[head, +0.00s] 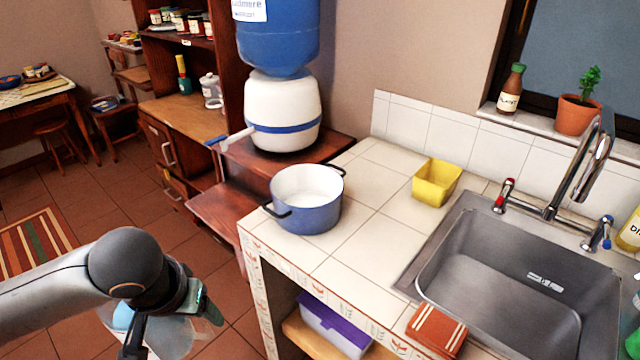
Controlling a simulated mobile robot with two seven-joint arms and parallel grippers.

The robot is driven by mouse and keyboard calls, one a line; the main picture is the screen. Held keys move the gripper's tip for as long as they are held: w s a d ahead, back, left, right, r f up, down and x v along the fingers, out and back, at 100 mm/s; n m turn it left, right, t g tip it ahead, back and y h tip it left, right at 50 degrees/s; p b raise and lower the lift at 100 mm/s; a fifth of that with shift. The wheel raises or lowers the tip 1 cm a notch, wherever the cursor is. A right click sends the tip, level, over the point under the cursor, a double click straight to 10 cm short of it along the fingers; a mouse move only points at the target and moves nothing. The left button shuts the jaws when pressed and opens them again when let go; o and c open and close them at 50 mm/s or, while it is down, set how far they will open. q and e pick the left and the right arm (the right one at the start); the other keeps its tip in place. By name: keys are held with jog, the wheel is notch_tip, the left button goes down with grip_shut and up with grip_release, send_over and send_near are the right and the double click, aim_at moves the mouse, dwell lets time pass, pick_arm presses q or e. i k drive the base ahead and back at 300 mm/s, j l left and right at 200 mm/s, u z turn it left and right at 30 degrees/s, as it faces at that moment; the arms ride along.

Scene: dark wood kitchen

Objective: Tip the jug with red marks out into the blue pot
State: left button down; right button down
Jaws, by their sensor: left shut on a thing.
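The blue pot (307,202), white inside with two dark handles, stands upright on the white tiled counter near its left corner. Its visible inside looks empty. My left gripper (162,312) is low at the left, in front of the counter and above the floor, apart from the pot. It is shut on a pale, see-through vessel (172,338), which seems to be the jug, with some blue showing in it. My gripper and the picture's bottom edge hide much of it, and I cannot make out red marks. My right gripper is not in view.
A yellow container (436,182) stands on the counter (372,235) right of the pot. A water dispenser (283,110) stands behind the pot. Bare tiles lie around the pot's right side.

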aim_at(307, 199)
jog(key=z, duration=0.7)
jog(key=k+j+z, duration=0.1)
jog(key=z, duration=0.35)
jog(key=k+j, duration=0.25)
jog(key=j, duration=0.3)
